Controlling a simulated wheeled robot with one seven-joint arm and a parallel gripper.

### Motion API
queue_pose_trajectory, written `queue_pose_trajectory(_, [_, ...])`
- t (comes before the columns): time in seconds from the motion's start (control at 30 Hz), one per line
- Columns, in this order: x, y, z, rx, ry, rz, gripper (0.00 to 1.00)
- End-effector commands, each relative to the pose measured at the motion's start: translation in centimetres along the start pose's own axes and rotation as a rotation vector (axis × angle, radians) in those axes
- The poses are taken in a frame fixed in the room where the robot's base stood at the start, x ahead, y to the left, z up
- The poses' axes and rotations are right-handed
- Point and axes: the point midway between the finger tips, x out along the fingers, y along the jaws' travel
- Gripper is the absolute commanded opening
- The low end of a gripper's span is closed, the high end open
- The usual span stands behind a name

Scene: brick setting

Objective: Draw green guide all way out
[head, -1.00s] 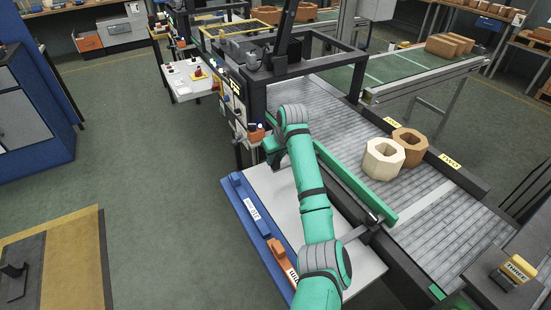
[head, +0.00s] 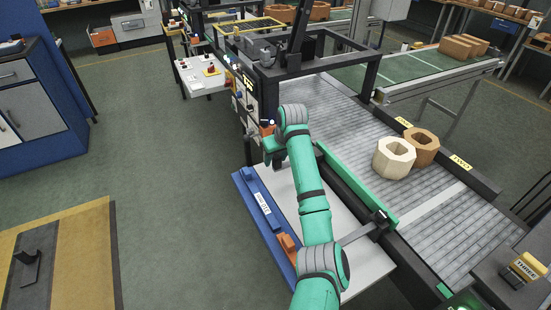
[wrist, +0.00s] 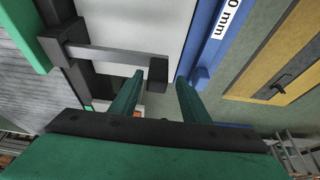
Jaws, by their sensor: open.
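The green guide (head: 352,183) is a long bar standing along the near edge of the grey conveyor. A grey rod (head: 358,235) runs from its clamp toward my arm, over the white table. In the wrist view, the guide (wrist: 22,35) is at the upper left, and the rod (wrist: 105,56) ends in a dark block-shaped handle (wrist: 158,72). My gripper (wrist: 160,76) is open, with the handle showing between its fingertips. I cannot tell how far below the tips the handle lies. In the head view my arm hides the gripper and the handle.
A cream hollow block (head: 394,157) and a brown one (head: 421,147) stand on the conveyor beyond the guide. A blue bar (head: 262,207) with a label and an orange piece (head: 287,246) lie along the white table's left edge.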

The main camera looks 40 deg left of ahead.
Motion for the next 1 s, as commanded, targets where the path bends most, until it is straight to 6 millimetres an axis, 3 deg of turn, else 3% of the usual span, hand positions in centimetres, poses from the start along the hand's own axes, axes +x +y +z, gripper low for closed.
queue_pose_trajectory(0.17, [-1.8,-0.1,-0.2,-0.002,0.004,0.001,0.42])
queue_pose_trajectory(0.6, [-9.3,-0.1,-0.1,-0.001,0.002,-0.001,0.42])
queue_pose_trajectory(1.0, [-10.7,-0.1,0.0,-0.001,-0.001,-0.001,0.42])
